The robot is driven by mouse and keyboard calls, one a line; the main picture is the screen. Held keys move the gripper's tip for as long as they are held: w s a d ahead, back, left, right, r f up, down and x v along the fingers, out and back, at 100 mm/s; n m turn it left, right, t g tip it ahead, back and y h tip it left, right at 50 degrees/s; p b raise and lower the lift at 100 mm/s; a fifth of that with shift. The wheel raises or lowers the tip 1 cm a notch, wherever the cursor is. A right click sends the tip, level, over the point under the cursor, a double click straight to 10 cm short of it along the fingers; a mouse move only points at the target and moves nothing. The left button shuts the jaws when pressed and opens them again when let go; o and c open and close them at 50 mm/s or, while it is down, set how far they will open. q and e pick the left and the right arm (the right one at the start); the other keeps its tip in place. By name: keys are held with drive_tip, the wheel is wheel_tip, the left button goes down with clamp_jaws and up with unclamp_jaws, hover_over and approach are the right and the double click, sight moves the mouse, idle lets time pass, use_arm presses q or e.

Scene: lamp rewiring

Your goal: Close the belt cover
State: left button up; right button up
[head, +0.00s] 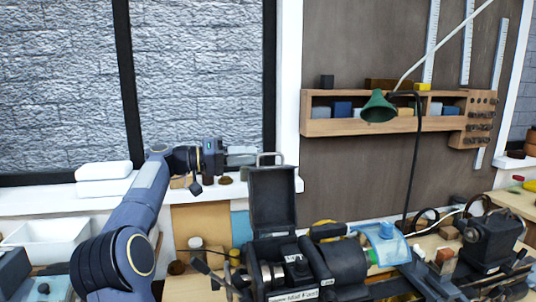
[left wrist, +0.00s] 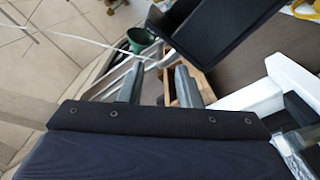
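The belt cover (head: 272,200) is a black box-like lid on the lathe's left end. It stands open and upright, with a pale grey handle (head: 281,158) at its top edge. My left gripper (head: 254,153) is beside the top of the cover, close to the handle; I cannot tell whether it touches. In the left wrist view my left gripper (left wrist: 156,72) has its two fingers apart, with nothing seen gripped between them. A dark panel (left wrist: 215,32), likely the cover, lies just beyond the fingers. My right gripper is not in view.
The lathe (head: 335,262) stands on the bench below. A green lamp shade (head: 378,108) hangs on a thin arm before a wooden wall rack (head: 350,127). A window sill with white folded cloths (head: 103,170) is behind my left arm. A white tray (head: 45,240) is at left.

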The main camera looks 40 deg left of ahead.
sight(266, 154)
use_arm(q)
drive_tip(key=p+x, duration=0.1)
drive_tip(key=x, duration=0.4)
drive_tip(key=shift+w+d, duration=0.25)
clamp_jaws()
